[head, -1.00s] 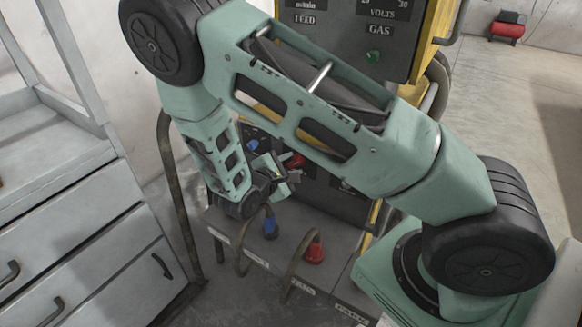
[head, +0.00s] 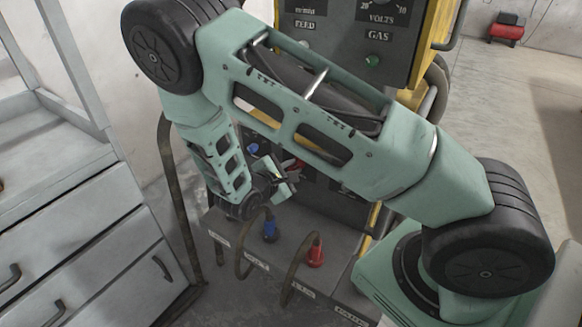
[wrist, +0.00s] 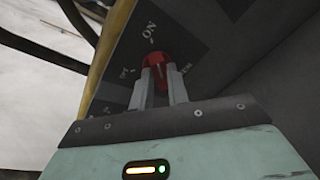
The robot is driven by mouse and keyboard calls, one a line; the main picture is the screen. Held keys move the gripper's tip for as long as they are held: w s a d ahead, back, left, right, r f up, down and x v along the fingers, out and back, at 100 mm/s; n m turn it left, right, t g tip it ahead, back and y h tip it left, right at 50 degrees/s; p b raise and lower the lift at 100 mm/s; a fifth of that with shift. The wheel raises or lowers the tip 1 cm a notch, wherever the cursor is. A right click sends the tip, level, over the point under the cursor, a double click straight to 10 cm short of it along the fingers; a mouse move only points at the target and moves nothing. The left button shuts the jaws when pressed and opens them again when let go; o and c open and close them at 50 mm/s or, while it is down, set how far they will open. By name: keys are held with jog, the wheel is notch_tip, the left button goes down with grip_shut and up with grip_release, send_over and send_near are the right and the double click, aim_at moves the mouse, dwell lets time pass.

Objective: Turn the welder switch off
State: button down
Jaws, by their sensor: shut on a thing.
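The welder switch is a red knob (wrist: 155,67) on a dark panel plate, close up in the wrist view. An ON mark (wrist: 150,32) is above it and an OFF mark (wrist: 127,73) is to its left. A further mark to its right is partly hidden by a finger. I cannot tell exactly which mark the knob points to. My gripper (wrist: 161,88) is shut on the knob, one finger on each side. In the head view my gripper (head: 284,184) is low at the welder front, and my arm hides much of the panel.
A blue plug (head: 269,230) and a red plug (head: 315,254) with cables stand on the ledge below the panel. A grey drawer cabinet (head: 85,235) is at the left. Open floor lies at the right.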

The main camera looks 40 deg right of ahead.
jog(key=n+g+p, duration=0.1)
jog(key=n+p, duration=0.2)
jog(key=shift+w+r+h, duration=0.1)
jog(key=shift+r+h, duration=0.05)
jog(key=shift+h, duration=0.15)
jog(key=n+p, duration=0.1)
jog(key=n+g+h+p, duration=0.1)
jog(key=n+p, duration=0.1)
jog(key=shift+w+a+f+n+g, duration=0.1)
jog(key=shift+f+n+g, duration=0.1)
jog(key=shift+n+g, duration=0.1)
jog(key=n, duration=0.2)
jog(key=n+h+p, duration=0.1)
jog(key=shift+f+n+g, duration=0.2)
jog(key=shift+n+g, duration=0.2)
jog(key=shift+w+f+n+h, duration=0.15)
jog(key=shift+n+h, duration=0.55)
jog(key=shift+n, duration=1.2)
jog(key=c, duration=1.4)
grip_release()
jog(key=shift+o, duration=0.2)
jog(key=shift+a, duration=0.1)
